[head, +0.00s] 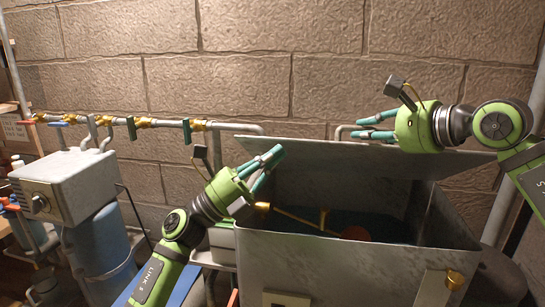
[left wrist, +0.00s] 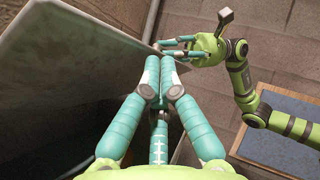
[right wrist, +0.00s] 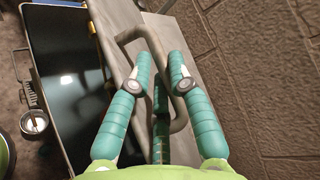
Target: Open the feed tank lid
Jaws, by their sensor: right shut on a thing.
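The grey metal feed tank (head: 350,265) stands at the centre right in the head view, with its inside visible. Its flat grey lid (head: 400,164) is raised and tilted at the back of the opening. It also shows in the left wrist view (left wrist: 70,50). My right gripper (head: 362,128) is shut on the bent metal lid handle (right wrist: 183,112) behind the lid's top edge. The fingers hide part of the handle. My left gripper (head: 277,153) is at the lid's left end, fingertips together and empty. Whether it touches the lid is unclear.
Inside the tank are a brass rod (head: 297,218) and a reddish float (head: 356,233). A pipe with brass valves (head: 145,122) runs along the stone wall (head: 280,60). A grey box (head: 70,185) and blue cylinder (head: 100,245) stand at left.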

